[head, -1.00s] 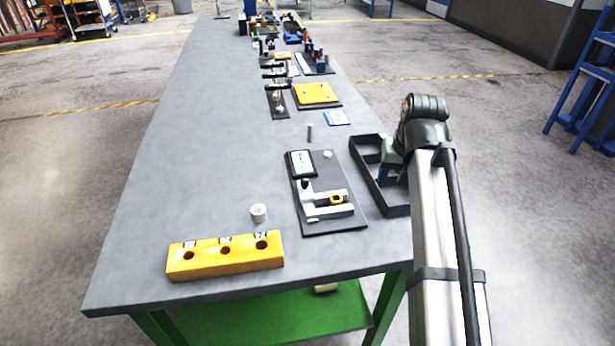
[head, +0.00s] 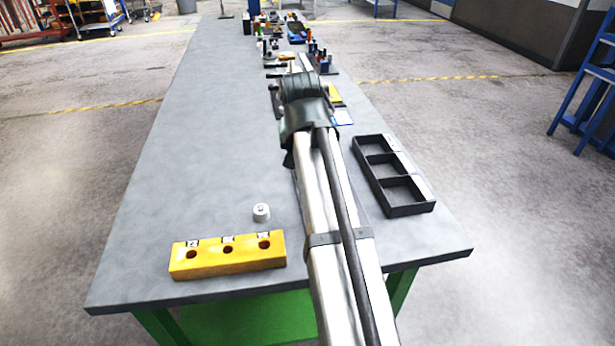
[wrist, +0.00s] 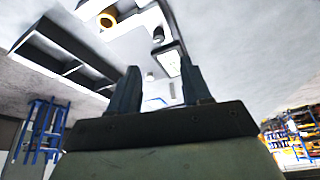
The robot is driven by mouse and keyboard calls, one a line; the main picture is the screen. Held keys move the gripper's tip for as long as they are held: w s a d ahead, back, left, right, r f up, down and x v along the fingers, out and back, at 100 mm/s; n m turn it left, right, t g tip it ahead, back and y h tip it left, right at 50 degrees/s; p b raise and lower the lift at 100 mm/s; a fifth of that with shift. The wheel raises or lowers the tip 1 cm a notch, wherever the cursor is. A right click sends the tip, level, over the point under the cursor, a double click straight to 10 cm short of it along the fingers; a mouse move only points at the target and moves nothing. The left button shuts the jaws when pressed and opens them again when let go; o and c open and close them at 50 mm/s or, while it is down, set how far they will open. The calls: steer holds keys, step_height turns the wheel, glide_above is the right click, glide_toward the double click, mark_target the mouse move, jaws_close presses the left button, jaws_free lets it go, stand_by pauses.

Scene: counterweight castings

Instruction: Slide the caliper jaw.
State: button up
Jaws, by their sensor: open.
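In the head view my arm covers most of the caliper board; only a thin dark strip of its right edge shows beside the arm. In the wrist view the caliper shows in part at the top: a pale body with a yellow ring (wrist: 107,18) on it, a small dark knob (wrist: 158,35) and a dark-framed display with a white face (wrist: 171,63). My gripper (wrist: 160,80) is open, its two dark fingers apart, with nothing held between them. The fingers appear clear of the caliper; the exact gap cannot be told. The fingertips are hidden in the head view.
A black three-compartment tray (head: 412,211) stands right of my arm, empty. A yellow block with holes (head: 228,264) and a small white cylinder (head: 261,213) stand at the front left. Several fixtures crowd the far end of the bench. The left bench top is clear.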

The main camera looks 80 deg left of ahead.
steer(key=x, duration=1.1)
steer(key=shift+f, duration=0.1)
jaws_close()
stand_by(0.4)
